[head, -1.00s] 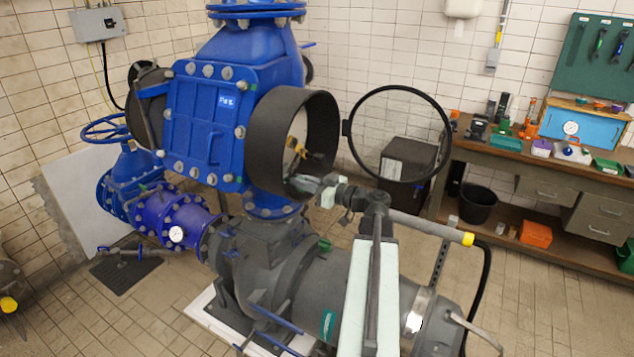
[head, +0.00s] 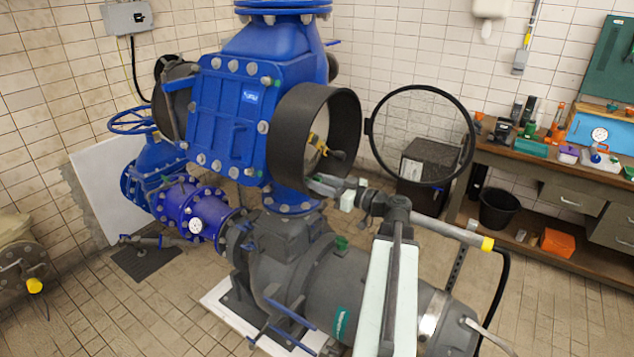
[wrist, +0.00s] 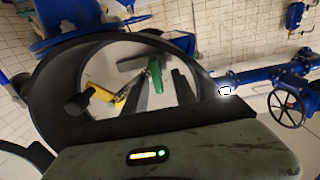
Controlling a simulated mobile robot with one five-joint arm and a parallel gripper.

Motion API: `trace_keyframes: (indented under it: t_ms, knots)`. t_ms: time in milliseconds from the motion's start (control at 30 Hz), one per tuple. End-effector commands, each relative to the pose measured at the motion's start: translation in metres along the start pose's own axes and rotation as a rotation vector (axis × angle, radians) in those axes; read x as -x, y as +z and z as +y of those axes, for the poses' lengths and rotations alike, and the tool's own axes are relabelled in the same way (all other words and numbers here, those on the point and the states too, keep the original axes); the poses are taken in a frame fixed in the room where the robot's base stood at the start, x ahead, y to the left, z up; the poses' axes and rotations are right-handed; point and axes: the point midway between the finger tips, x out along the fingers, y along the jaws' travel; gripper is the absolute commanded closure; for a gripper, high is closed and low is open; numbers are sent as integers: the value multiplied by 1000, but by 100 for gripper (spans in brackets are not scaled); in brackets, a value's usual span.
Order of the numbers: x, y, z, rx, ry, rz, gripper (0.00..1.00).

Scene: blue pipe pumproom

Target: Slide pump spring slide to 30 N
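A wide black ring housing (head: 348,130) stands open on the side of the blue pump body, with its round glazed cover swung out to the right. Inside it are a yellow piece with a dark knob (head: 322,146), which also shows in the wrist view (wrist: 101,93), and a green piece (wrist: 156,75) among dark bars. I cannot tell which part is the spring slide, and no 30 N mark is readable. My gripper (head: 325,185) is at the lower right of the ring's opening, near the yellow piece but apart from it.
The open round cover (head: 420,90) stands just right of my arm. The blue pump body (head: 225,120) and a large grey pipe casing (head: 345,285) fill the middle. A cluttered workbench (head: 530,170) is at the right, with a black bucket (head: 498,210) by it.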

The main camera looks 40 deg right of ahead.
Motion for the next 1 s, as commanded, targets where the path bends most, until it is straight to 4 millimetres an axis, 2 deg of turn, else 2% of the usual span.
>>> trace_keyframes:
  t_ms: [200,333,467,1000]
  knots:
    - [45,0,0,0,4,0,67]
    - [62,0,0,0,2,-1,67]
    - [67,0,0,0,-1,-1,67]
    - [66,0,0,0,-2,-1,67]
